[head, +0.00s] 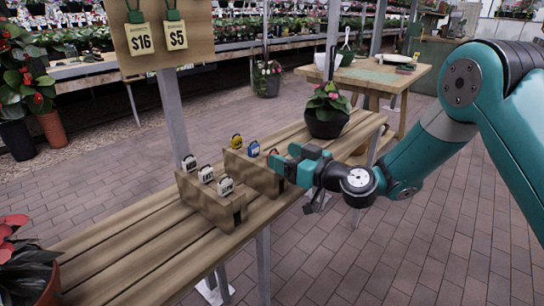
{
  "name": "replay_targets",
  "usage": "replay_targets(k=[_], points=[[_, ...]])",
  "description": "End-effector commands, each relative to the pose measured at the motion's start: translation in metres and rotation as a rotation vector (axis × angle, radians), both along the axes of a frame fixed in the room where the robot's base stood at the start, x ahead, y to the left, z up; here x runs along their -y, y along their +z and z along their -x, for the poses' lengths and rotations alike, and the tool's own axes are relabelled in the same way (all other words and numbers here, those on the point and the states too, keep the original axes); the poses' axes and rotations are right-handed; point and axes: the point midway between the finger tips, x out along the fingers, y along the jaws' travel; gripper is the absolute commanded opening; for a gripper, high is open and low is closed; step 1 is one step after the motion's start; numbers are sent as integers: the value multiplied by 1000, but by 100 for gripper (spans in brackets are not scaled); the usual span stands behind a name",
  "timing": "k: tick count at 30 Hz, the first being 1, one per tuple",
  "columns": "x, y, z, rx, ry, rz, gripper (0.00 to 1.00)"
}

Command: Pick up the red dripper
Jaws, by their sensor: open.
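The red dripper (272,153) stands at the right end of a row on the rear wooden block, on the slatted bench. Only a small red part of it shows, next to my gripper's fingers. My gripper (283,162) is teal and reaches in from the right. It is open, with its fingertips right at the red dripper. I cannot tell whether the dripper is between the fingers or whether they touch it. A blue dripper (254,149) and a yellow dripper (237,141) stand to its left on the same block.
The front wooden block (212,208) holds white lettered tags (206,174). A potted plant (326,112) stands behind my gripper on the bench (130,245). Red-leaved plants (20,265) sit at the lower left. A price board (160,30) rises behind. Paved floor at right is clear.

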Motion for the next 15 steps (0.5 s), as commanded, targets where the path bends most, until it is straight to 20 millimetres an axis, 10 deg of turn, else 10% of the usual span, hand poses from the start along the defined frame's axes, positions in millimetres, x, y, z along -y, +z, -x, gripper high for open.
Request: replay_targets(k=[15], points=[[-43, -7, -32, 0, 1, 0, 66]])
